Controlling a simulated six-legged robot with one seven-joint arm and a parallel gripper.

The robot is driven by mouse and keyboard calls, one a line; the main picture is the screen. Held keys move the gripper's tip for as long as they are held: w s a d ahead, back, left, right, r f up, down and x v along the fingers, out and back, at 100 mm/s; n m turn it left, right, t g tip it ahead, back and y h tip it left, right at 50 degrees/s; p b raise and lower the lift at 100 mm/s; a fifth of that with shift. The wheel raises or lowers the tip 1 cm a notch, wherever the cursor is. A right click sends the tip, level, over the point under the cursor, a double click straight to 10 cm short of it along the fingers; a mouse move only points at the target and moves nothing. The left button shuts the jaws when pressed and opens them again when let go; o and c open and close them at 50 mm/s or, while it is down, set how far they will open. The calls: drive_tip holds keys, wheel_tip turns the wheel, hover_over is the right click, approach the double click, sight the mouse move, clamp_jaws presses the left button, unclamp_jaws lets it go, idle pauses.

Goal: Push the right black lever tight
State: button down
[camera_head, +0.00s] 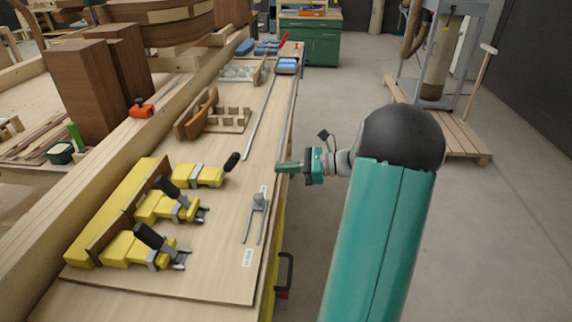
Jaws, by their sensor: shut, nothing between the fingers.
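Several yellow toggle clamps with black levers are fixed on a wooden board (205,275). The rightmost black lever (232,162), also the farthest, leans out to the right from its yellow clamp (198,176). The middle black lever (167,187) and the nearest black lever (150,236) tilt up to the left, over their clamps. A brown wooden strip (125,213) stands against the clamps, with a yellow block (112,210) behind it. My gripper (278,168) is shut and empty at the board's right edge, right of the rightmost lever and apart from it.
A grey metal tool (258,205) lies on the board, below my gripper in the picture. A curved wooden piece (197,115) and small pegs stand farther back. A black handle (287,270) sticks out at the bench side.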

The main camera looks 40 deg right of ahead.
sight(267, 186)
drive_tip(key=x, duration=0.5)
drive_tip(key=shift+w+a, duration=0.1)
drive_tip(key=shift+a, duration=0.1)
drive_tip(key=shift+w+a+r, duration=1.15)
drive_tip(key=shift+w+a, duration=0.05)
drive_tip(key=shift+w, duration=0.2)
drive_tip(key=shift+w+a+r, duration=0.1)
